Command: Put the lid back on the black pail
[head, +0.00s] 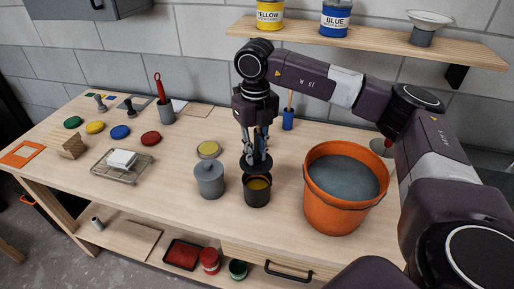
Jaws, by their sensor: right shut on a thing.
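The black pail (256,194) stands upright on the wooden bench, its top open, with yellow-orange contents showing inside. My right gripper (257,157) points down above it, shut on a dark round lid (250,168). The lid is over the back part of the pail's mouth in the picture, and the contents show below its near edge. It looks raised off the rim; the exact gap is hard to tell. My left gripper is not in view.
A grey lidded pot (209,181) stands close to the left of the pail. A large orange bucket (335,214) of grey liquid stands to the right. A yellow-topped tin (208,149) and a blue cup (288,121) are behind. The bench front is clear.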

